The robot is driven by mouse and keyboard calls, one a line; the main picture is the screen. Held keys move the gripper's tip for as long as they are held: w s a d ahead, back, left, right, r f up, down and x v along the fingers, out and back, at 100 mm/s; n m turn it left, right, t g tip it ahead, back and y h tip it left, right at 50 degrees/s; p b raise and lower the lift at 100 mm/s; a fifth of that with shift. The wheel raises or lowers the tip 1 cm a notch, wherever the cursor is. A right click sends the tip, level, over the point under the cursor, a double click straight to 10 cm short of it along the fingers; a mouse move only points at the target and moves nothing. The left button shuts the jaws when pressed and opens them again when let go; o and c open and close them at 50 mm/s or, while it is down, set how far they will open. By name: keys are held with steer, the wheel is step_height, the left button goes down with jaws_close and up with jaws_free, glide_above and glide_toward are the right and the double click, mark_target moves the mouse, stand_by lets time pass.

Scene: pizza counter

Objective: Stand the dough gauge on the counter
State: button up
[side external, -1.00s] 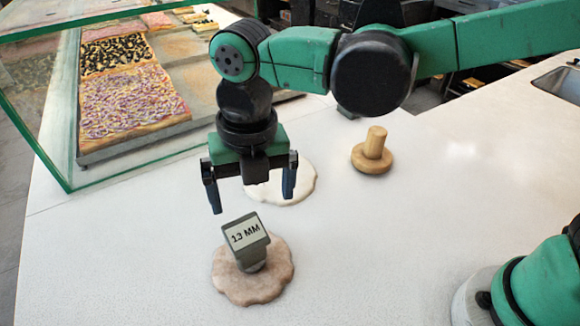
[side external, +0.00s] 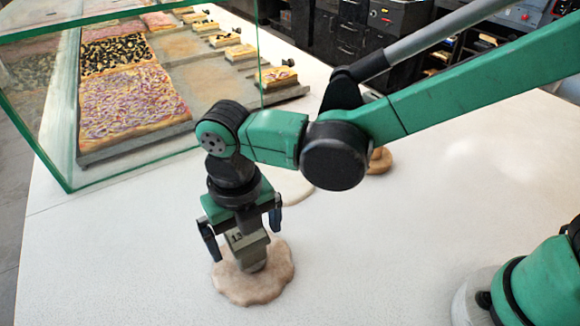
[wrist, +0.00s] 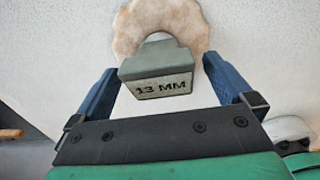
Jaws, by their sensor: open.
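The dough gauge (side external: 250,248) is a grey-green block with a pale face marked "13 MM". It stands in the brownish dough round (side external: 240,288) on the white counter (side external: 120,250), and its lower end is hidden where it meets the dough. My gripper (side external: 247,243) is over the gauge with a finger on each side of its head. In the wrist view the gauge (wrist: 157,70) lies between the two blue fingers, with a gap on both sides. The fingers are open and hold nothing.
A pale dough round (side external: 296,188) lies behind my gripper, partly hidden by my arm. A wooden stamp (side external: 380,160) stands beyond it, mostly hidden. A glass case (side external: 65,110) with pizza trays is at the back left. The counter's front left is clear.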

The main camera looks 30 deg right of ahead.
steer(key=c, duration=1)
steer(key=shift+r, duration=4.05)
steer(key=shift+c, duration=0.2)
